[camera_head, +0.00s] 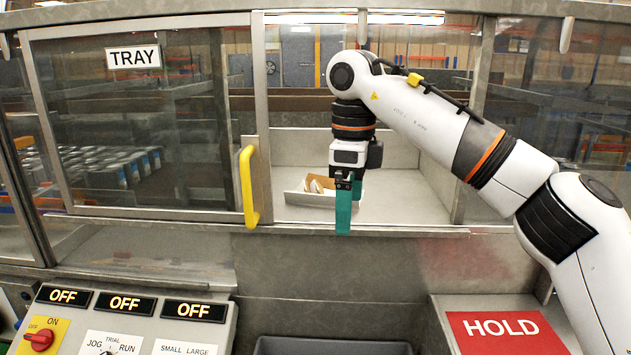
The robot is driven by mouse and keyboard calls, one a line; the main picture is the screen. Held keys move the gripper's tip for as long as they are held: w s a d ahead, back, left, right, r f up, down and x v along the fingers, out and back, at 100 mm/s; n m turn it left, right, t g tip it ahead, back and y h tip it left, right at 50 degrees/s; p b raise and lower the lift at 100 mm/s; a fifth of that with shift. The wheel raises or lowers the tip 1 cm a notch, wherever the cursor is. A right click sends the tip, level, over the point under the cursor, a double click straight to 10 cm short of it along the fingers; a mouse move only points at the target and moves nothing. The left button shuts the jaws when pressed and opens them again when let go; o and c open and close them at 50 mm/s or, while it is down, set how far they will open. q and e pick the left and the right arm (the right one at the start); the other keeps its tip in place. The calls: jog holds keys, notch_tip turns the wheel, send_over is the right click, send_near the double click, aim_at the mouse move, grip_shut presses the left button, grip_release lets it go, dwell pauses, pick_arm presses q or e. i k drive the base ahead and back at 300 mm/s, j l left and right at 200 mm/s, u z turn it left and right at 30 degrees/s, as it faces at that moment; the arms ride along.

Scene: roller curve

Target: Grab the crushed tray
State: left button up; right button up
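A small, low, pale tray (302,198) with brown and white pieces of bent material sits on the grey surface behind the window opening. I take it to be the crushed tray. My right gripper (346,215), with teal fingers pointing down, hangs in the opening in front of the tray's right end and hides part of it. I cannot tell whether the fingers touch the tray or how far apart they are. My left gripper is not in view.
A sliding glass panel labelled TRAY, with a yellow handle (249,187), stands left of the opening. A metal ledge runs below. A control panel (139,325) is at lower left, a dark bin (330,346) at bottom centre, and a red HOLD plate (507,334) at lower right.

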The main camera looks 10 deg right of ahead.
aim_at(319, 191)
jog(key=i, duration=1.15)
